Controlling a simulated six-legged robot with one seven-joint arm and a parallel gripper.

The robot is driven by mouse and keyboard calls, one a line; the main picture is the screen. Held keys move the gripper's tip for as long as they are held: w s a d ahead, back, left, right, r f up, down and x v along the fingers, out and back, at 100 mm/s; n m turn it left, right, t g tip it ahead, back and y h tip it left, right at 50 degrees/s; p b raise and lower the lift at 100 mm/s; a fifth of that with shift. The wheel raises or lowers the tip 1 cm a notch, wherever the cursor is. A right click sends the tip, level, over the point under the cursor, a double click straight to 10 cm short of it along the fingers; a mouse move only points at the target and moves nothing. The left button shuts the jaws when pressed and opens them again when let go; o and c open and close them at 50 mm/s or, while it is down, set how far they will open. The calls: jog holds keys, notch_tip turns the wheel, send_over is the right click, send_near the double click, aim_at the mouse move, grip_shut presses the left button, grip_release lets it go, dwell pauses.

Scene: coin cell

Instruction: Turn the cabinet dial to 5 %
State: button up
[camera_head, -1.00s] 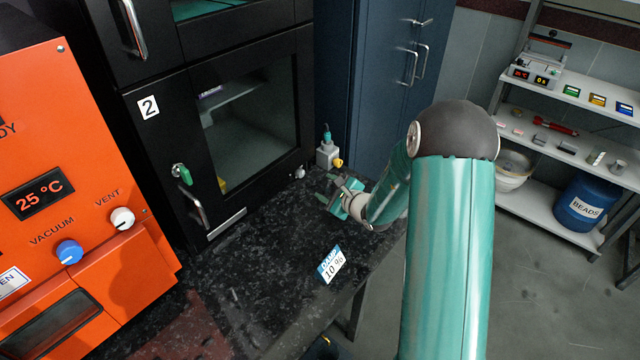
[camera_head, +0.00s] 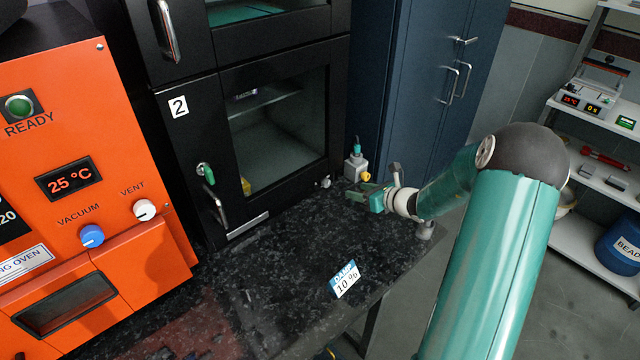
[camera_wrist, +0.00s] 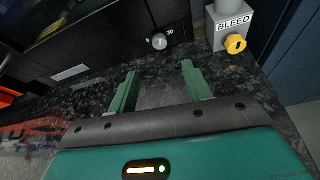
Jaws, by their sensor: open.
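The cabinet dial is a small grey round knob (camera_wrist: 158,41) on the black lower front of the cabinet, with a partly readable mark "30" beside it in the wrist view. The black cabinet (camera_head: 200,130) bears the label 2. My gripper (camera_wrist: 160,76) is open and empty, its two green fingers pointing toward the dial, apart from it. In the head view my gripper (camera_head: 356,193) hovers above the counter, right of the dial.
A grey BLEED block with a yellow knob (camera_wrist: 235,44) stands just right of the dial. A card reading 10 % (camera_head: 345,279) lies on the dark counter (camera_head: 290,255). An orange oven (camera_head: 80,180) stands left; a blue cupboard (camera_head: 425,80) is behind.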

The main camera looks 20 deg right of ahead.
aim_at(328, 183)
jog(key=x, duration=1.3)
jog(key=shift+w+a+f, duration=0.1)
jog(key=shift+w+a, duration=0.05)
jog(key=shift+w, duration=0.05)
jog(key=shift+c, duration=0.3)
jog(key=c, duration=0.9)
